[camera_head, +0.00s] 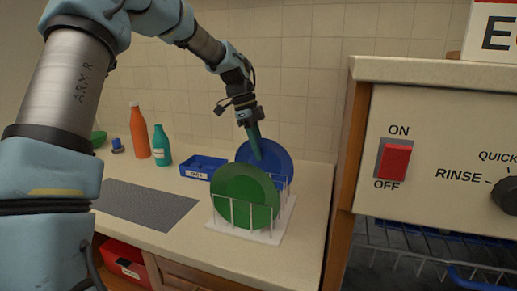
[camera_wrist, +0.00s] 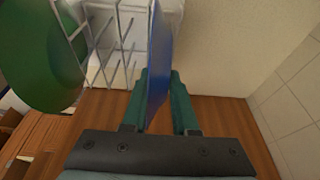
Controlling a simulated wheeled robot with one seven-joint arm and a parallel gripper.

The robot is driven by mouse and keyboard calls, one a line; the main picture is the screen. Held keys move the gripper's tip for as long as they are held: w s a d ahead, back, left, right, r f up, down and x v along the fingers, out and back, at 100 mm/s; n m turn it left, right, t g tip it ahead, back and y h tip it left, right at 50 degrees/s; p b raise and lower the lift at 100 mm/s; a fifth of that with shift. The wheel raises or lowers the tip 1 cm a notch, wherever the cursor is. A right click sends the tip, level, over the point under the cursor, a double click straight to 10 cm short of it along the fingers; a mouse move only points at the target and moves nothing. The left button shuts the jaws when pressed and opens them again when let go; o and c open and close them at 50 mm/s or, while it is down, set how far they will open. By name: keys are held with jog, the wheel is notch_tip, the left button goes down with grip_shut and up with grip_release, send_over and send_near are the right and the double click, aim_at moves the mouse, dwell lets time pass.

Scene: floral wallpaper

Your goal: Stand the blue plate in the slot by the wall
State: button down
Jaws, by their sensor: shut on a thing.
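The blue plate (camera_head: 280,161) is upright at the back of the white dish rack (camera_head: 283,222), on the wall side, partly hidden behind the green plate. In the wrist view the blue plate (camera_wrist: 159,52) is edge-on between the fingers of my gripper (camera_wrist: 156,76), which is shut on its upper edge. The plate's far end is beside the rack's last prongs (camera_wrist: 128,50); I cannot tell whether it rests in the slot. My gripper (camera_head: 255,150) comes down from above in the head view. The green plate (camera_head: 240,196) stands in the front of the rack.
A blue tray (camera_head: 203,167), a teal bottle (camera_head: 161,146) and an orange bottle (camera_head: 139,132) stand left of the rack. A grey mat (camera_head: 145,203) lies on the counter. A dishwasher with a red switch (camera_head: 394,161) is at the right. The tiled wall (camera_head: 300,80) is close behind.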

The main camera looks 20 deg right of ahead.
jog(key=c, duration=0.6)
grip_release()
jog(key=b+v, duration=0.2)
jog(key=v, duration=0.9)
jog(key=shift+d, duration=0.1)
jog(key=shift+f, duration=0.15)
jog(key=s+a+f+n+t, duration=0.1)
jog(key=s+a+f+n, duration=0.1)
jog(key=a+f+n, duration=0.3)
jog(key=s+a+f+n+t+y, duration=0.1)
jog(key=s+a+f+n, duration=0.2)
jog(key=a, duration=1)
jog(key=s+a+f+n+t+y, duration=0.1)
jog(key=s+a+f+n, duration=0.1)
jog(key=a+f+n, duration=0.5)
jog(key=a+n, duration=0.1)
jog(key=n, duration=0.3)
jog(key=shift+s+a+f+n, duration=0.3)
jog(key=shift+s+a+f, duration=0.05)
jog(key=shift+s+a, duration=0.05)
jog(key=s+a+f+n, duration=0.1)
jog(key=s+a+n, duration=0.1)
jog(key=s+a+f+n, duration=0.1)
jog(key=s+a+n, duration=0.1)
jog(key=s+a+f+n, duration=0.1)
jog(key=s+a+n, duration=0.1)
jog(key=shift+s+a+f+t, duration=0.1)
jog(key=shift+s+a+t, duration=0.1)
jog(key=shift+t, duration=0.2)
jog(key=shift+c, duration=0.2)
